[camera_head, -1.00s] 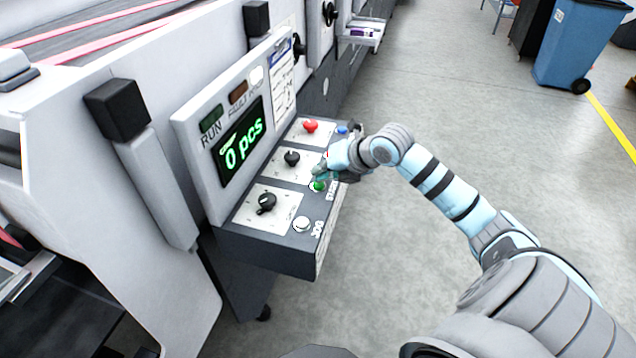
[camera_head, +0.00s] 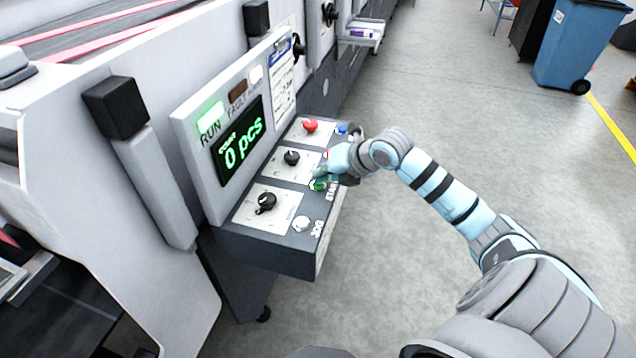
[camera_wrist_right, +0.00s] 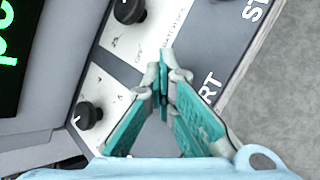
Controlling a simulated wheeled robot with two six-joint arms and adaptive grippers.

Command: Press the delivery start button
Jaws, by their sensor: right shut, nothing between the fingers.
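The green start button (camera_head: 318,185) is on the sloped control panel (camera_head: 270,244), beside lettering that reads partly as START. My right gripper (camera_head: 318,176) is shut and empty, with its fingertips at the green button and partly covering it. I cannot tell whether they touch it. In the right wrist view the closed fingertips (camera_wrist_right: 163,75) point at the panel near the letters "RT", and the button is hidden behind them. The RUN lamp (camera_head: 210,117) glows bright green above the display (camera_head: 241,141), which reads 0 pcs. My left gripper is out of view.
Near the green button are a red button (camera_head: 310,126), a blue button (camera_head: 342,128), black knobs (camera_head: 291,157) and a white JOG button (camera_head: 301,223). The grey floor to the right is clear up to a blue bin (camera_head: 580,45).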

